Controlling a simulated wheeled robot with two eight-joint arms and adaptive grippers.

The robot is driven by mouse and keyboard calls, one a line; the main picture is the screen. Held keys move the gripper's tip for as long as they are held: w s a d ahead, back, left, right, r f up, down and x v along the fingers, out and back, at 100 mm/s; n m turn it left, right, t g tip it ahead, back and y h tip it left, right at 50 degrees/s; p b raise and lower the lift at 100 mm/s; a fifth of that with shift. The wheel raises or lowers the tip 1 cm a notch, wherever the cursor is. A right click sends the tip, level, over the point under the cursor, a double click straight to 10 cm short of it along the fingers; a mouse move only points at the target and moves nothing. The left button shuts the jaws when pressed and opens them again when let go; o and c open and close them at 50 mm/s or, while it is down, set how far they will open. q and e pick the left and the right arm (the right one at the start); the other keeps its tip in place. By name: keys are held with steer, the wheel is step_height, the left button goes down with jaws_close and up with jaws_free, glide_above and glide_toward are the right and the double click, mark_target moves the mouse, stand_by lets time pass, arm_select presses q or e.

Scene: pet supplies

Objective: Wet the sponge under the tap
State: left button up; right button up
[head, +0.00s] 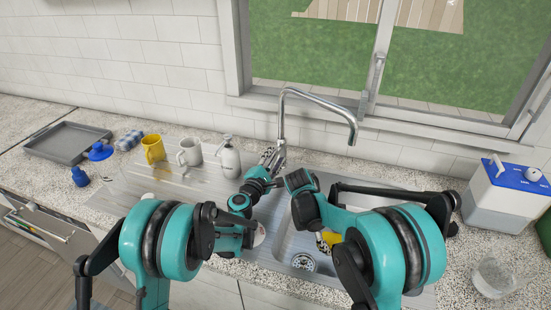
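The metal tap (318,100) arches over the double steel sink (283,244), its spout over the right side. No water stream shows. My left gripper (269,157) is at the base of the tap, close to or touching it; its fingers are too small to tell open from shut. A yellow thing, likely the sponge (325,241), shows low in the sink beside my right arm, mostly covered by it. My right gripper is hidden behind my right arm, so I cannot tell whether it holds the yellow thing.
A soap dispenser (229,158), grey mug (189,152) and yellow mug (153,149) stand left of the tap. A grey tray (68,142) is at far left. A blue-lidded container (505,195) and a glass (494,274) stand at right.

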arm_select(q)
jaws_close()
steer(key=shift+r+g+p, duration=0.3)
steer(key=shift+p, duration=0.35)
arm_select(e)
steer(key=shift+r, duration=0.65)
arm_select(q)
steer(key=shift+g+y+p, duration=0.3)
steer(key=shift+p, duration=0.2)
arm_select(e)
steer(key=shift+r, duration=0.5)
arm_select(q)
jaws_free()
steer(key=v, duration=1.2)
